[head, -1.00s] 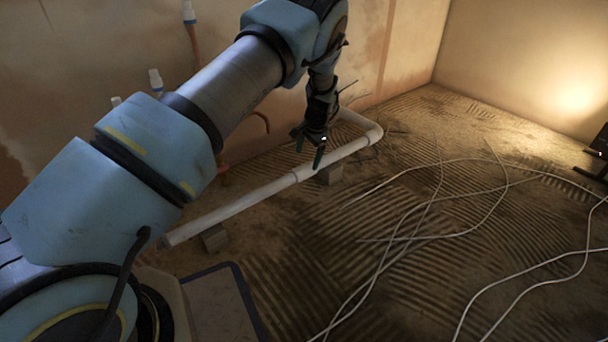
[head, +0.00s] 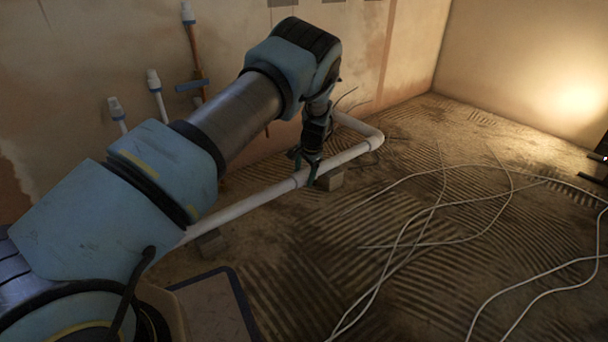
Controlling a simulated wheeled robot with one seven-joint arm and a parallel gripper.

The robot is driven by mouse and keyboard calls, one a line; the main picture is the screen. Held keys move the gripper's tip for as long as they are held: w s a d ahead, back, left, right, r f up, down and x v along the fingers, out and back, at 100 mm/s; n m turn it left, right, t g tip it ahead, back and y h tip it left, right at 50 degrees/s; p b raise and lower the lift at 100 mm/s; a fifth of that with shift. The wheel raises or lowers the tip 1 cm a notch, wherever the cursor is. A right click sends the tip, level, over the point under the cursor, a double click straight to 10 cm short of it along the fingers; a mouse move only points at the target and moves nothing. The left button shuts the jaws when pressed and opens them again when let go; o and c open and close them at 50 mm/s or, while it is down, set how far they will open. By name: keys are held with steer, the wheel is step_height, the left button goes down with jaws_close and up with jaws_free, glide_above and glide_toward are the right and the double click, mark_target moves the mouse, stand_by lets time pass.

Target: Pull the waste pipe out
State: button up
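The white waste pipe (head: 245,203) lies low over the floor in the head view, running from the lower left towards the wall. It has a coupling near its middle and bends at an elbow (head: 375,141) back to the wall. My gripper (head: 307,173) points down at the pipe just beside the coupling. Its green-edged fingers reach down to the pipe, seemingly one on either side. I cannot tell whether they grip it or only stand around it. My arm hides the pipe's near left end.
Blocks (head: 330,179) sit under the pipe. Loose pale cables (head: 400,240) snake over the ridged floor at right. Capped pipe stubs (head: 155,88) stand along the left wall. A dark-edged board (head: 212,300) lies at the bottom. A bright lamp glow lights the right wall.

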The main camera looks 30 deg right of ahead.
jaws_close()
stand_by(0.3)
stand_by(0.3)
